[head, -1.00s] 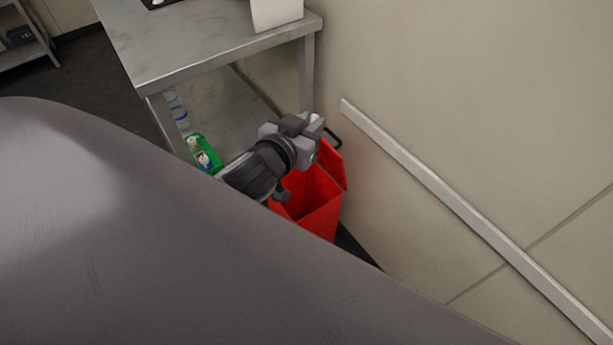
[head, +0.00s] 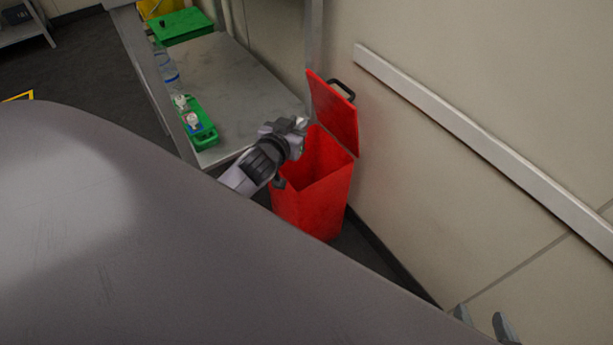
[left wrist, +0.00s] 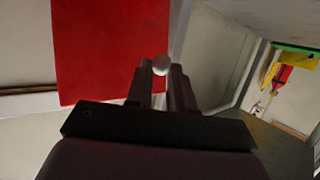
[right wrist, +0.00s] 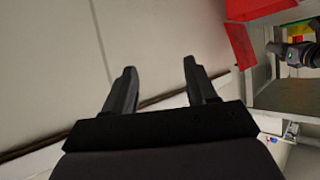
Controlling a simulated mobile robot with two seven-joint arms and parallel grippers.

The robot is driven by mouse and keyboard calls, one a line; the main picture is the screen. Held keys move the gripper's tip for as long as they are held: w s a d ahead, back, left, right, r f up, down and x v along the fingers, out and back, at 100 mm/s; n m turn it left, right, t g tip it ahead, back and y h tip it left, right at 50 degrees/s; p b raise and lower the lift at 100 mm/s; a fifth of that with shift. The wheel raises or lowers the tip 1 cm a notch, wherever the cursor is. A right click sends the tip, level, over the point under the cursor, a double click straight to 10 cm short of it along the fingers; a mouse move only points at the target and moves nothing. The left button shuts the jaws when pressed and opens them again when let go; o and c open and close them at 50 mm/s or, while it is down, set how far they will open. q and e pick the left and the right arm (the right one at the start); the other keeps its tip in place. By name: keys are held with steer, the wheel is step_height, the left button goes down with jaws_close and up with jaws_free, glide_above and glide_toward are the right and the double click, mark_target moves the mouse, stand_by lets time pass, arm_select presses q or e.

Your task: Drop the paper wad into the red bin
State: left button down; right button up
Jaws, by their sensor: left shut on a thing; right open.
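The red bin (head: 318,200) stands on the floor against the wall, with its red lid (head: 333,113) raised. Its opening faces up. My left gripper (head: 301,124) is at the left rim of the bin, near the opening. In the left wrist view it is shut on the small white paper wad (left wrist: 161,64), held at its fingertips. The red lid (left wrist: 110,45) fills the area behind it there. My right gripper (right wrist: 160,85) is open and empty, facing the wall. Its fingertips show at the lower right of the head view (head: 483,322).
A metal table with a lower shelf (head: 240,75) stands left of the bin. A green tray with bottles (head: 205,138) and a green box (head: 181,27) are on the shelf. A white rail (head: 480,150) runs along the wall.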

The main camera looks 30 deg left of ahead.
arm_select(q)
steer(key=shift+f+b, duration=2.9)
arm_select(e)
steer(key=shift+w+a+f+m+y, duration=0.25)
steer(key=shift+a+y, duration=0.3)
steer(key=shift+a, duration=0.25)
steer(key=shift+w+a+f+m+y, duration=0.15)
steer(key=shift+w+a+f+y, duration=0.1)
steer(key=shift+a+y, duration=0.4)
steer(key=shift+w+a+f+m+y, duration=0.15)
steer(key=shift+w+a+m+y, duration=0.2)
steer(key=shift+a, duration=0.6)
steer(key=shift+s, duration=0.1)
arm_select(q)
steer(key=c, duration=0.9)
jaws_free()
